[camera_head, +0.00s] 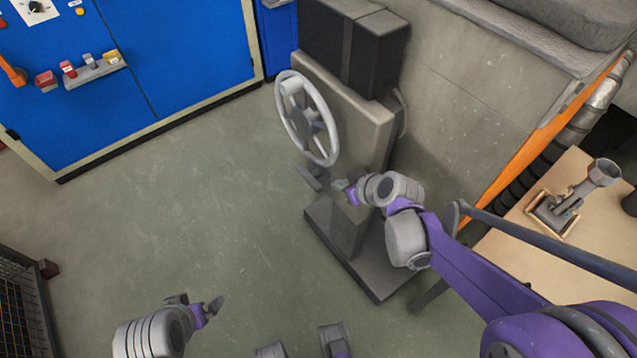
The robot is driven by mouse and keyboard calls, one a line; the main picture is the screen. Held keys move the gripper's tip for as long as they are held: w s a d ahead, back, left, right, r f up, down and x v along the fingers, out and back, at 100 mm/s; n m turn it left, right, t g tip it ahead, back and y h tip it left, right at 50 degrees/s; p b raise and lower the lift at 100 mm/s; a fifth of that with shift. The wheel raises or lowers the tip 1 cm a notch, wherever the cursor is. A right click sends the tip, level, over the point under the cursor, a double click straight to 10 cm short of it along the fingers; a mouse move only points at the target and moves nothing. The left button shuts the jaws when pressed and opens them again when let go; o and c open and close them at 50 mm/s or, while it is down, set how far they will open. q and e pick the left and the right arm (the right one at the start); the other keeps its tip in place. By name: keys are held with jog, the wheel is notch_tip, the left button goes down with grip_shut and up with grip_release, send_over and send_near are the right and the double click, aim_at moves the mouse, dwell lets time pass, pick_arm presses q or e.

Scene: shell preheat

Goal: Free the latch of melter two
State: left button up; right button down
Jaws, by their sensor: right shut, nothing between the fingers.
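A grey pedestal (350,125) with a spoked handwheel (307,119) and a black box on top stands in the middle. A short dark lever (309,178) sticks out of its front below the wheel; I cannot tell whether this is the latch. No label marks melter two. My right gripper (341,187) is shut and empty, close beside the lever at the pedestal's front; I cannot tell whether it touches. My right wrist hides part of the pedestal's lower body. My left gripper (199,304) is low over the floor at lower left, away from the pedestal; its finger opening is unclear.
A blue cabinet (190,60) with knobs and a small shelf stands at upper left. A wire cage (22,305) is at lower left. A wooden table (510,255) with a metal fitting (562,205) is at right. The floor (190,205) left of the pedestal is clear.

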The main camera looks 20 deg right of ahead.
aim_at(313, 181)
jog(key=b+x, duration=0.2)
jog(key=x, duration=1)
jog(key=shift+w+a+f+b, duration=0.15)
jog(key=shift+w+b, duration=0.05)
jog(key=shift+b, duration=0.2)
jog(key=shift+s+f+t+b, duration=0.2)
jog(key=shift+t+b, duration=0.1)
jog(key=shift+t, duration=0.1)
